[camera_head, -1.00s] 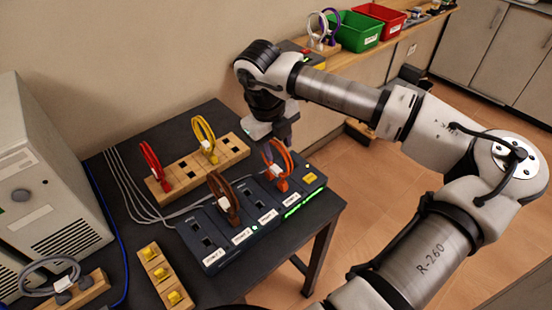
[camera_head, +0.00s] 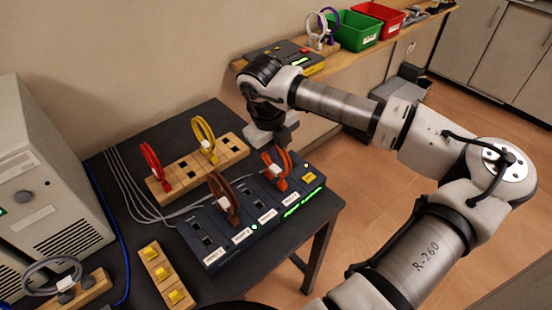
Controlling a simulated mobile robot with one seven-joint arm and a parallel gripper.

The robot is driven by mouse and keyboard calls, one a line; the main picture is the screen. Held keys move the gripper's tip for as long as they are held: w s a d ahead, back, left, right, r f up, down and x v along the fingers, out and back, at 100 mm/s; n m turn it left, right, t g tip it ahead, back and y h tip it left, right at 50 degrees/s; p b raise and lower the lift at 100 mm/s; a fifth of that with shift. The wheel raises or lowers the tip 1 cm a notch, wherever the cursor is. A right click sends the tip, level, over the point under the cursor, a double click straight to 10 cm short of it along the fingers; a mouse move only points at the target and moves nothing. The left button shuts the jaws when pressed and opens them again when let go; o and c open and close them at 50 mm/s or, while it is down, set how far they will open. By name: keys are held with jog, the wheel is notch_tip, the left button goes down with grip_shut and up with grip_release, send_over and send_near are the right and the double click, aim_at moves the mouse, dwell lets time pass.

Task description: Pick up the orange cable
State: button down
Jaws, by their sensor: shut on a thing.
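The orange cable (camera_head: 270,168) is a looped cable with orange plugs, standing in the right part of the dark socket panel (camera_head: 243,262) on the black table. My gripper (camera_head: 281,152) points down at the top of its loop and is shut on it. The fingertips are partly hidden by the gripper body and the loop. The lower plugs (camera_head: 281,184) still sit at the panel's surface.
A brown cable (camera_head: 222,203) stands in the same panel to the left. Yellow (camera_head: 203,137) and red (camera_head: 153,165) cables stand in a wooden block behind. A grey computer case (camera_head: 40,190) is at the left. Green (camera_head: 358,32) and red bins stand on the wall shelf.

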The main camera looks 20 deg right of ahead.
notch_tip(320, 180, up, 20)
jog(key=p, duration=0.6)
dwell(0.6)
